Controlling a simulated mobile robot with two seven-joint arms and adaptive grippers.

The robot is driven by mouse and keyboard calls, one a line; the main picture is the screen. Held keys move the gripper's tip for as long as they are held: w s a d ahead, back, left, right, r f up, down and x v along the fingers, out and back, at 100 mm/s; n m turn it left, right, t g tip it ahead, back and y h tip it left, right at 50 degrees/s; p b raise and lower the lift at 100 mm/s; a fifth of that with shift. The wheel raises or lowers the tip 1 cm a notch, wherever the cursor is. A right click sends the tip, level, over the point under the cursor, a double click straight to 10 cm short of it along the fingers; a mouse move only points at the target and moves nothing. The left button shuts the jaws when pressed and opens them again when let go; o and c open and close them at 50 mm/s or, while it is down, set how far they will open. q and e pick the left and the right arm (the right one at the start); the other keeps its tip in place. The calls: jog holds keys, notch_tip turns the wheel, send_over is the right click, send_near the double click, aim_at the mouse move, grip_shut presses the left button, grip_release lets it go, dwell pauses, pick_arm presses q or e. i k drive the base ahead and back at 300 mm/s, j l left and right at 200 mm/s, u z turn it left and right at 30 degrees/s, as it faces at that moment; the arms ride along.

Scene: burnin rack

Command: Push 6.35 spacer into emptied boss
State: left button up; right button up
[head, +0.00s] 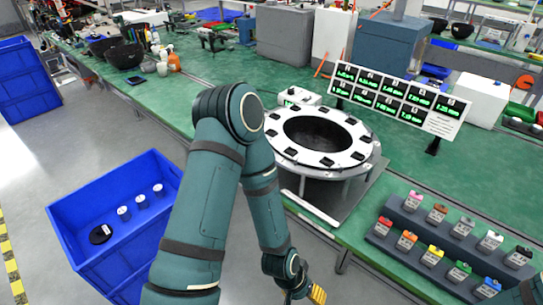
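A white ring fixture (276,150) with black slots around its rim and a dark central opening stands on the green bench. I cannot tell which slot is the emptied boss. A stepped grey rack (395,258) at the lower right holds two rows of small blocks with coloured tops, including a red-topped block (382,227) and a green-topped block (457,273). Their labels are too small to read, so I cannot pick out the 6.35 spacer. My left gripper (316,293), yellow-tipped, is at the bottom edge, below the ring and left of the rack, mostly cut off. My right gripper (537,289) barely shows at the lower right corner.
A tilted display board (440,121) with green readouts stands behind the ring. A blue bin (75,215) at the left holds several small cylinders and a black disc. My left arm rises between bin and ring. Boxes and tools line the back of the bench.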

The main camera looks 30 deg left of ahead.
aim_at(457, 270)
jog(key=u, duration=0.85)
jog(key=z, duration=1.6)
